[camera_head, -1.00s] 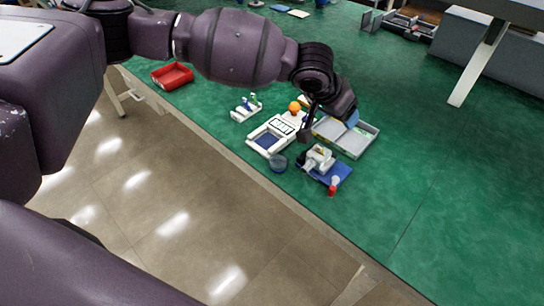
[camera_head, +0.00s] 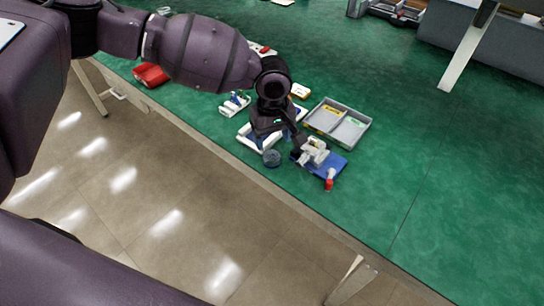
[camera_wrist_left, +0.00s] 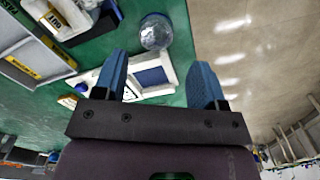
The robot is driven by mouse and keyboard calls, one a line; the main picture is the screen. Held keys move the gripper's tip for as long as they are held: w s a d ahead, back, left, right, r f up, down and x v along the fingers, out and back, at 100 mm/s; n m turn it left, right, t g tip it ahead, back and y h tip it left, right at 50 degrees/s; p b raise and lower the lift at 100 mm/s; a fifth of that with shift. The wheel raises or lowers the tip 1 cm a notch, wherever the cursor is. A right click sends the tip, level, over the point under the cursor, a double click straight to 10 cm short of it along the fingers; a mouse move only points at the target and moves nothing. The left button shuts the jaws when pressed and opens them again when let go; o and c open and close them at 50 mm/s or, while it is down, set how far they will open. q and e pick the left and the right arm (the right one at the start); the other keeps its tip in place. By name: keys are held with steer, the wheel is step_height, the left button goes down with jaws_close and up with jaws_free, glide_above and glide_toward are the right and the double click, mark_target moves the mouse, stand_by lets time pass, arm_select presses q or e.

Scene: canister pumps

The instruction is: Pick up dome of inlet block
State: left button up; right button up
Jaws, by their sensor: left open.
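A small round grey-blue, dome-like piece (camera_head: 271,158) stands on the green table near its front edge. In the left wrist view it looks glassy and rounded (camera_wrist_left: 156,31), just beyond and between my fingertips. I take it for the dome, though its fit to the inlet block cannot be told. My left gripper (camera_head: 281,138) is open above the white fixture, and its blue fingers (camera_wrist_left: 160,64) hold nothing. My right gripper is out of view.
A white fixture with a blue recess (camera_wrist_left: 152,77) lies beside the dome, partly hidden by my gripper. A grey divided tray (camera_head: 338,122) is behind the mat. A red piece (camera_head: 329,184) stands by the mat's front corner. The table to the right is clear.

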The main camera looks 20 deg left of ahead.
mark_target(273, 157)
arm_select(q)
steer(key=f, duration=0.2)
steer(key=f+b, duration=0.1)
steer(key=f, duration=0.2)
steer(key=f+b, duration=0.1)
steer(key=f, duration=0.2)
steer(key=shift+w+a+f, duration=0.1)
steer(key=shift+w+f, duration=0.15)
steer(key=shift+w, duration=0.15)
steer(key=shift+c, duration=0.2)
steer(key=c, duration=0.6)
steer(key=shift+c, duration=0.2)
steer(key=shift+r, duration=0.15)
